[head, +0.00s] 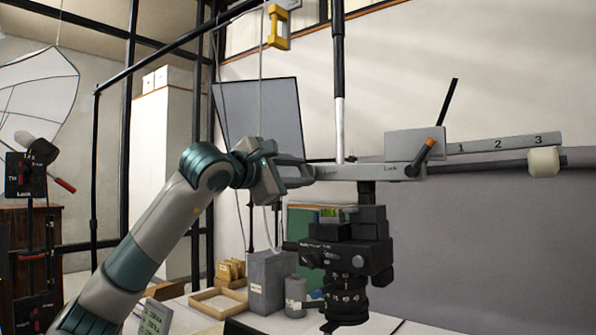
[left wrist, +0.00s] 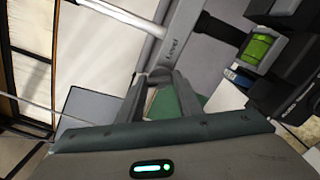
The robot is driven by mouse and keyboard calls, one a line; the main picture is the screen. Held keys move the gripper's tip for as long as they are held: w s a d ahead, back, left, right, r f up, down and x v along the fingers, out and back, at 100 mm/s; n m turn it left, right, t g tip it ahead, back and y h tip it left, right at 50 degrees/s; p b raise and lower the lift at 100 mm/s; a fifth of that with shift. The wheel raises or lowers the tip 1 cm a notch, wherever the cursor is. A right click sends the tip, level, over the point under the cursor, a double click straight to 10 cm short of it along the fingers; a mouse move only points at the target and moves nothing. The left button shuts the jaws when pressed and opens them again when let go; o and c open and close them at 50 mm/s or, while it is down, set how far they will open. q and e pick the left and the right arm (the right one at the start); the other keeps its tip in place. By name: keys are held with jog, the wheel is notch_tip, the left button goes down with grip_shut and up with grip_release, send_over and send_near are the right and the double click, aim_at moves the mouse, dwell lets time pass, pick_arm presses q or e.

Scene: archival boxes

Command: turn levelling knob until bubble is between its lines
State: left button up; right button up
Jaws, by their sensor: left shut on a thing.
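My left gripper (head: 306,172) reaches the left end of the grey camera arm (head: 370,172), beside the word "Level". The green level vial (left wrist: 258,48) shows at the upper right of the left wrist view. In the head view it is a small green patch (head: 330,213) on top of the black camera (head: 345,258). The bubble's place between the lines is too small to tell. My right gripper is not in view.
The camera hangs below the arm over a table with a grey box (head: 270,280), a small grey canister (head: 295,296) and a wooden tray (head: 218,303). An orange-tipped lever (head: 421,157) sits on the arm's right part.

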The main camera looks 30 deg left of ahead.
pick_arm(q)
jog(key=shift+m, duration=0.4)
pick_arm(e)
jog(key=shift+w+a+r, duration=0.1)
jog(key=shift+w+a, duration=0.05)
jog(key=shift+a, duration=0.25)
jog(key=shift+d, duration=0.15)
pick_arm(q)
jog(key=o, duration=1)
jog(key=shift+o, duration=0.2)
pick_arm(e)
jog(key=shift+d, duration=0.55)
pick_arm(q)
jog(key=shift+s, duration=0.1)
jog(key=shift+s, duration=0.45)
jog(key=s+a+b, duration=0.1)
jog(key=s+b, duration=0.2)
jog(key=s, duration=1.3)
jog(key=shift+s+a, duration=0.15)
jog(key=shift+a, duration=0.05)
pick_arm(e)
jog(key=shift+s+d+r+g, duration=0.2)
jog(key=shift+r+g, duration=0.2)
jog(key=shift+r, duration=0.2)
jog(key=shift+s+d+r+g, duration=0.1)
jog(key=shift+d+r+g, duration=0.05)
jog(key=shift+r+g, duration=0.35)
